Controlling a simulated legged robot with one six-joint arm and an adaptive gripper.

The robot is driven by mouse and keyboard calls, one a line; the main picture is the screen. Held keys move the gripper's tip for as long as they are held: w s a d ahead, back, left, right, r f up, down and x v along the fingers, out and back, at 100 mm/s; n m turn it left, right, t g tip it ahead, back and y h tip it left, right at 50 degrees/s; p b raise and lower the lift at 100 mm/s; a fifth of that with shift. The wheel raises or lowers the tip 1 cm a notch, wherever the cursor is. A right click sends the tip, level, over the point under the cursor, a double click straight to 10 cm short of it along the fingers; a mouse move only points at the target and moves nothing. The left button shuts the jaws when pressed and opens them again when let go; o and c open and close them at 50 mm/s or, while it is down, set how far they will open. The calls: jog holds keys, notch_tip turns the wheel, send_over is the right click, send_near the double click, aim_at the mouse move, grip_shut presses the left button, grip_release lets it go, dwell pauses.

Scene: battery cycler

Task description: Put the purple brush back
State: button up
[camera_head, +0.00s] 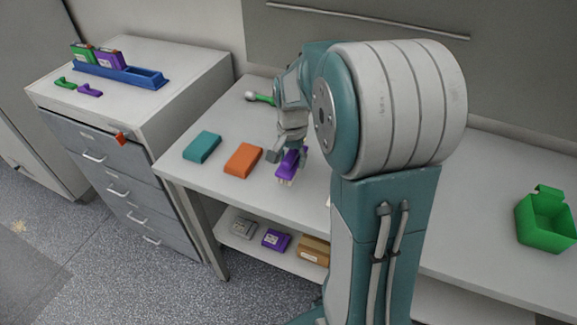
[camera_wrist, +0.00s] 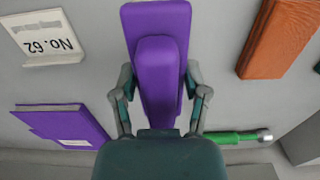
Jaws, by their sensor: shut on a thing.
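The purple brush (camera_head: 290,165) is held in my gripper (camera_head: 287,158) over the white table, left of my arm. Its pale bristles point down in the head view; I cannot tell whether they touch the table. In the wrist view the brush (camera_wrist: 160,60) stands between the two fingers of my gripper (camera_wrist: 160,95), which are closed on its sides. The brush's long purple back faces the wrist camera.
A teal block (camera_head: 202,147) and an orange block (camera_head: 243,160) lie left of the brush. A green-handled tool (camera_head: 263,99) lies behind. A green open box (camera_head: 546,222) stands far right. A blue rack (camera_head: 120,73) with cartridges sits on the drawer cabinet. A "No. 62" card (camera_wrist: 45,35) lies nearby.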

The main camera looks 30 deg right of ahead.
jog(key=shift+w+f, duration=0.4)
jog(key=shift+f, duration=0.1)
notch_tip(320, 180, down, 3)
jog(key=shift+w+f, duration=0.1)
jog(key=shift+f, duration=0.05)
jog(key=o, duration=1.2)
jog(key=shift+f, duration=0.1)
